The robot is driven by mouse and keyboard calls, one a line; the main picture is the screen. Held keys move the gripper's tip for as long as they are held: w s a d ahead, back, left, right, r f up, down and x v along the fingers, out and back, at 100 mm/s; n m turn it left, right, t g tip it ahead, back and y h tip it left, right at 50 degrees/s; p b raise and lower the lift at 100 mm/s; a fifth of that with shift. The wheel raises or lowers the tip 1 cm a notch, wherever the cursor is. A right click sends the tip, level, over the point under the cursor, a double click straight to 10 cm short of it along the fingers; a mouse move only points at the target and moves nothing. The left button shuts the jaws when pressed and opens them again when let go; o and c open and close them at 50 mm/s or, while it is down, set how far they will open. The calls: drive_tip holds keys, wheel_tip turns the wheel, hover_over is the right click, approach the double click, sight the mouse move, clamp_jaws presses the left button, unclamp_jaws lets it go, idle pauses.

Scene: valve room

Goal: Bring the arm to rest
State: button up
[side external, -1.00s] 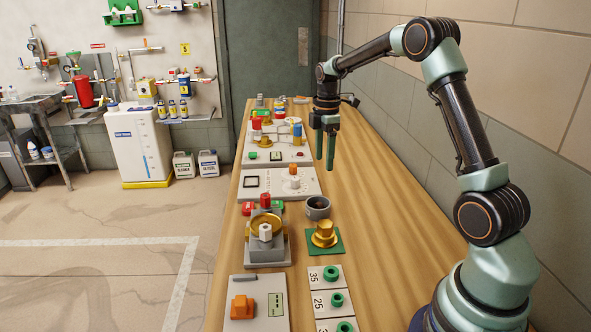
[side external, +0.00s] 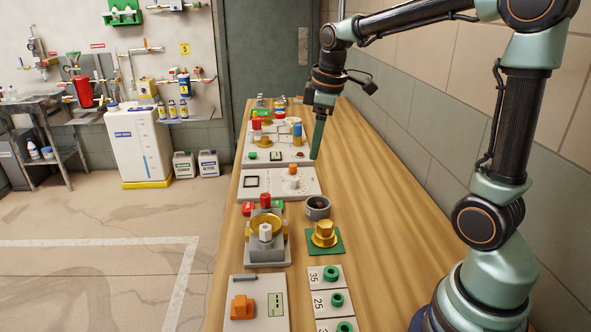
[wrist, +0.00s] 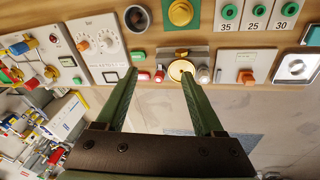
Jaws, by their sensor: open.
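My gripper (side external: 317,140) hangs above the far half of the wooden bench, its green fingers pointing down. It holds nothing. In the side view its fingers overlap, so they look like one. In the wrist view my gripper (wrist: 155,85) shows two green fingers spread wide apart, with the bench panels beyond them. The arm reaches from its base at the front right, with its upper links raised along the right wall.
Under and around the gripper are a dial panel (side external: 282,184), a grey cup (side external: 317,208), a brass knob on a green plate (side external: 324,237) and a brass valve wheel (side external: 266,225). Numbered cards (side external: 327,276) lie nearer. The right strip of the wooden bench (side external: 385,200) is clear.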

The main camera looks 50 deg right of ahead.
drive_tip(key=s+a+m+t, duration=0.3)
drive_tip(key=s+a+m, duration=0.3)
drive_tip(key=s+a, duration=0.3)
drive_tip(key=shift+s+a+m+y, duration=0.2)
drive_tip(key=shift+s+m+y, duration=0.1)
drive_tip(key=shift+s, duration=0.4)
idle(0.8)
